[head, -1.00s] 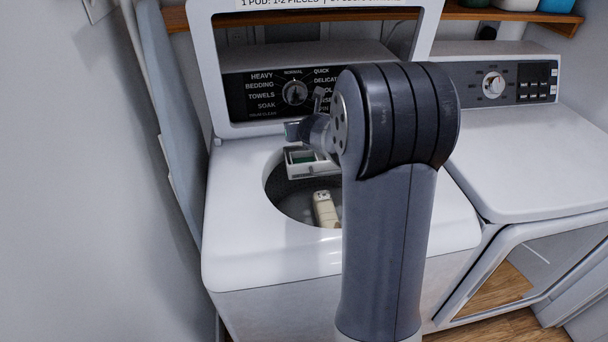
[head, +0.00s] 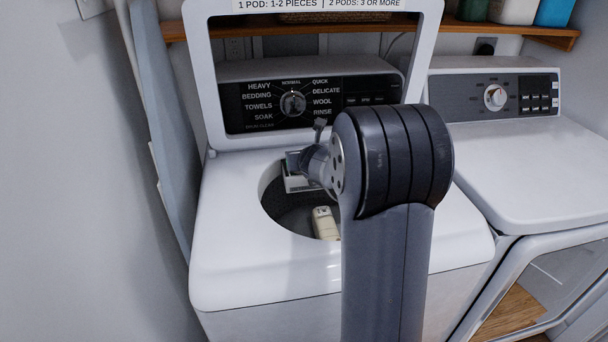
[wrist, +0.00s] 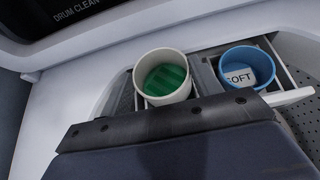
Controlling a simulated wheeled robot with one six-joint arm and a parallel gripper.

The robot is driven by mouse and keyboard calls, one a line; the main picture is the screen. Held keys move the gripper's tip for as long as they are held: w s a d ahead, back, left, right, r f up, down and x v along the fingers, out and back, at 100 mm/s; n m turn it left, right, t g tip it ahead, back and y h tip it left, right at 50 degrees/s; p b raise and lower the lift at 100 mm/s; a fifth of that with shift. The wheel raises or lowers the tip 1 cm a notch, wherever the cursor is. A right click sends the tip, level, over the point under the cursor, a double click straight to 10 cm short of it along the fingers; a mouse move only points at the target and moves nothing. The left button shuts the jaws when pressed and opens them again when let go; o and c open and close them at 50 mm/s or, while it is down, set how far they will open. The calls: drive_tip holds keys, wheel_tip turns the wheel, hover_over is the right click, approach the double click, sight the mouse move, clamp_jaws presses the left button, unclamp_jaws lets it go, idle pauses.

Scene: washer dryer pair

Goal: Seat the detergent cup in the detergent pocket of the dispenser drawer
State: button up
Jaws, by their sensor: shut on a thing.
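The dispenser drawer (head: 298,184) sticks out over the drum opening in the head view. In the wrist view, its pale rim (wrist: 290,97) runs along the front. A white cup with green inside (wrist: 138,80), which I take for the detergent cup, is at the drawer's left pocket. I cannot tell whether its base touches the pocket floor. A blue cup marked SOFT (wrist: 228,68) sits in the right pocket. My gripper (head: 294,160) is low over the drawer, shut on the white cup. My arm hides part of it, and the fingertips are not clear.
The washer's raised lid (head: 201,80) frames the control panel (head: 262,107) behind the drawer. A cream object (head: 325,222) lies in the drum below. The dryer (head: 520,170) stands to the right, with a wooden shelf (head: 470,28) above. The washer's front top is clear.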

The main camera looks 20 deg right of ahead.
drive_tip(key=shift+f+b, duration=1.6)
drive_tip(key=shift+f, duration=0.15)
drive_tip(key=shift+f, duration=0.1)
drive_tip(key=shift+f, duration=0.15)
drive_tip(key=o, duration=1)
drive_tip(key=shift+s+r, duration=0.2)
drive_tip(key=shift+r, duration=0.25)
drive_tip(key=shift+p+v, duration=1.45)
drive_tip(key=shift+v, duration=4.3)
